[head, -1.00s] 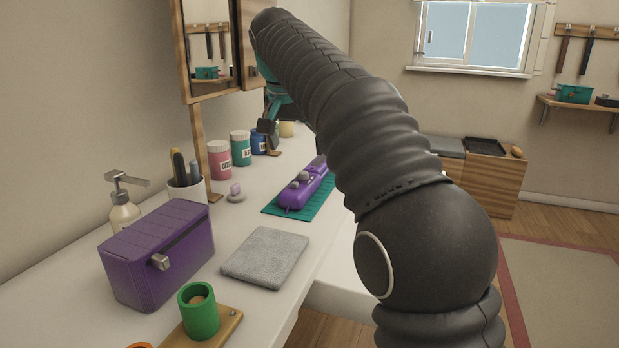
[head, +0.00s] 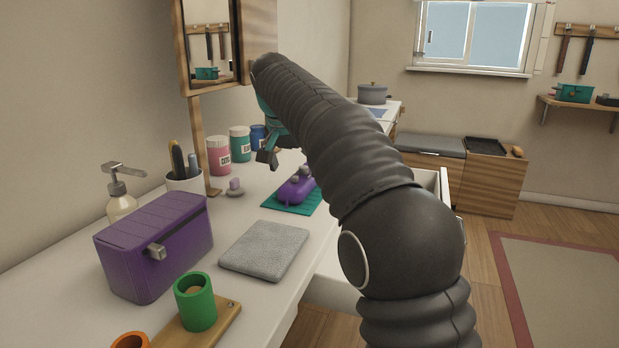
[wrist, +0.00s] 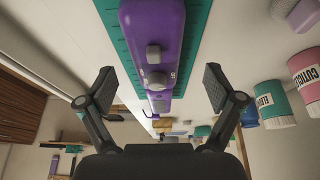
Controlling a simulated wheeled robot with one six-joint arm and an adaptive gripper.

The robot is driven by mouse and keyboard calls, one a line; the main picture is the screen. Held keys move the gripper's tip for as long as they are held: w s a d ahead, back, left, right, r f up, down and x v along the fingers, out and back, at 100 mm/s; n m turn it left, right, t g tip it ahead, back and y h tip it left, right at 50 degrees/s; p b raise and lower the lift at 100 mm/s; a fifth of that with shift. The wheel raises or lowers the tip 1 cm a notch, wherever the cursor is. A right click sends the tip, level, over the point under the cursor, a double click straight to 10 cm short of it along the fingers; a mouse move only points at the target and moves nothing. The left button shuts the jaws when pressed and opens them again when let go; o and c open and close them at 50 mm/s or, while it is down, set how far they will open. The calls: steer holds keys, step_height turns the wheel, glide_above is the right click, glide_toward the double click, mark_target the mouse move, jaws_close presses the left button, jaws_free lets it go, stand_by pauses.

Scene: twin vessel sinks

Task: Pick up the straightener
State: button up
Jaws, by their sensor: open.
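The purple straightener (head: 294,191) lies on a teal mat (head: 271,207) on the white counter. In the head view my arm covers its far end. My gripper (head: 268,159) is above the counter, beyond the near end of the straightener, and partly hidden by my arm. In the wrist view the straightener (wrist: 151,28), with grey knobs, runs down from the top edge on its mat (wrist: 197,25). My gripper (wrist: 158,88) is open and empty there, one finger to each side of the straightener's line, apparently not touching it.
A grey folded towel (head: 265,249), a purple box (head: 153,245) and a green cup (head: 195,303) stand nearer on the counter. A soap dispenser (head: 121,203), a pen cup (head: 184,181) and several labelled jars (head: 218,156) line the wall side. A mirror cabinet (head: 213,45) hangs above.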

mark_target(299, 181)
steer(key=shift+b+x, duration=0.4)
steer(key=shift+x, duration=1.85)
steer(key=shift+s+d, duration=0.2)
steer(key=c, duration=1.6)
